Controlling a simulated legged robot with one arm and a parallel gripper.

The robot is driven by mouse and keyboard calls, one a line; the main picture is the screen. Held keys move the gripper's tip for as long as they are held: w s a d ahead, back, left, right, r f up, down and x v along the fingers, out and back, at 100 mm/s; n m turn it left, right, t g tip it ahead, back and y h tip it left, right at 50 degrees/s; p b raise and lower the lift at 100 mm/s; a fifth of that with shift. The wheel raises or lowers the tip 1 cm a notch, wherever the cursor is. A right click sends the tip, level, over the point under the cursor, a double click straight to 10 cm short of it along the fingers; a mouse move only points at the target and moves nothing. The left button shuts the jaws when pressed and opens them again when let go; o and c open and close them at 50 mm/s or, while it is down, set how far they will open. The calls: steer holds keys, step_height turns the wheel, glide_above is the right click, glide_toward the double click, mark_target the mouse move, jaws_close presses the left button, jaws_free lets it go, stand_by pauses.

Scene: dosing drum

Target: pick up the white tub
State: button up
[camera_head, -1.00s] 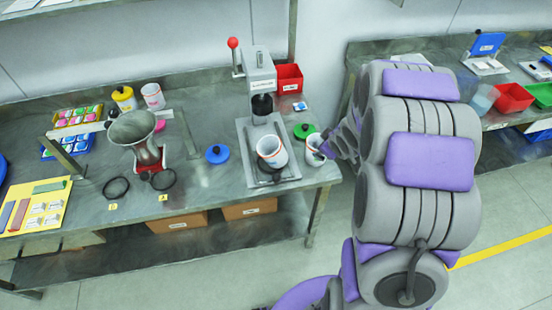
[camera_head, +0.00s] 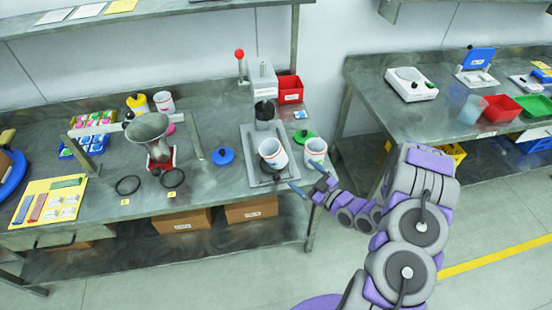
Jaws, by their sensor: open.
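A white tub (camera_head: 315,151) stands near the right end of the long bench, just right of the press. A second white tub (camera_head: 272,154) with a red mark sits tilted on the press base. A third white tub (camera_head: 164,103) stands at the back, beside a yellow tub. My gripper (camera_head: 306,177) is at the bench's front right edge, just in front of and below the right-hand tub. Its fingers are spread and nothing shows between them. Whether a finger touches a tub is not clear.
The grey press (camera_head: 263,85) with a red-knobbed lever stands behind the middle tub. A green lid (camera_head: 303,136) lies behind the right-hand tub, and a blue lid (camera_head: 223,156) lies left of the press. A metal funnel (camera_head: 148,128) stands further left.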

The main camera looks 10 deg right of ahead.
mark_target(278, 156)
steer(key=b+x, duration=0.1)
steer(key=x, duration=1)
steer(key=shift+w+a+r+b, duration=0.1)
steer(key=shift+w+a+b, duration=0.15)
steer(key=shift+b, duration=0.15)
steer(key=shift+b+x, duration=0.7)
steer(key=shift+x, duration=2.15)
steer(key=shift+d+r, duration=0.1)
steer(key=shift+r, duration=0.05)
steer(key=shift+c, duration=0.4)
steer(key=c, duration=0.7)
